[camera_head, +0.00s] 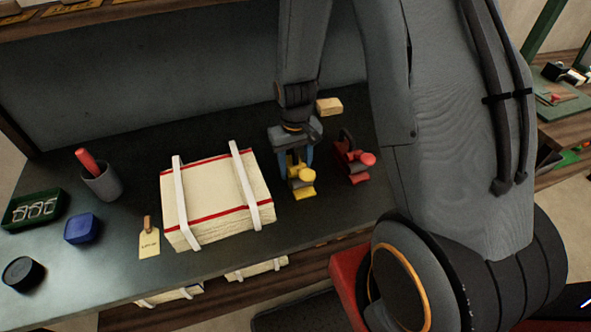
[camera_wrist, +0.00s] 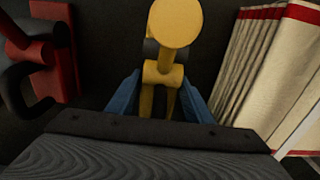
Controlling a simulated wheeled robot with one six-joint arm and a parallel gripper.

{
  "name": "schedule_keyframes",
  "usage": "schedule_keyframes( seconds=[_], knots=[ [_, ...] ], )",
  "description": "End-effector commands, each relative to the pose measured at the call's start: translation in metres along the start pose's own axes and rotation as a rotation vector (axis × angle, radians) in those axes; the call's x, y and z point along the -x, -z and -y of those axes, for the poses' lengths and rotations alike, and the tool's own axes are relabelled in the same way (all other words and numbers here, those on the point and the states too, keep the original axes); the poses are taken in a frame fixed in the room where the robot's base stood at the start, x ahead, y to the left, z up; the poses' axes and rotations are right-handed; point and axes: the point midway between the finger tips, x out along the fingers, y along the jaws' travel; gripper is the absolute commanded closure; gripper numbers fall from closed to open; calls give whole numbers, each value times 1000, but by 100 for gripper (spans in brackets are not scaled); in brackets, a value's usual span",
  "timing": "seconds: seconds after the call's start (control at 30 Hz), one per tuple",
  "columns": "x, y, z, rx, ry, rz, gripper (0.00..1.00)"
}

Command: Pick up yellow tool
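The yellow tool (camera_head: 302,175) stands on the dark worktop, right of the cloth stack. It has a round yellow knob and a flat base, and part of it is hidden behind my gripper. My gripper (camera_head: 293,163) points down over it, with blue fingers on either side. In the wrist view the yellow tool (camera_wrist: 172,28) rises between the two blue fingers of my gripper (camera_wrist: 160,92). The fingers look spread, one on each side of the narrow yellow stem. Firm contact with the tool is not visible.
A red tool (camera_head: 353,160) stands close on the right. A strapped cloth stack (camera_head: 205,190) lies close on the left. A wooden block (camera_head: 329,106) is behind. A tag (camera_head: 149,241), blue box (camera_head: 81,229), cup (camera_head: 102,183) and green tray (camera_head: 34,208) lie farther left.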

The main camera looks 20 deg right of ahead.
Motion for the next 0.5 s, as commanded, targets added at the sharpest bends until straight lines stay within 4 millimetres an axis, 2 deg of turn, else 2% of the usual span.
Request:
schedule_keyframes(
  seconds=[0.03, 0.2, 0.5],
  knots=[
    [0, 0, 0, 0, 0, 0, 71],
    [0, 0, 0, 0, 0, 0, 100],
    [2, 1, 0, 0, 0, -2, 100]
  ],
)
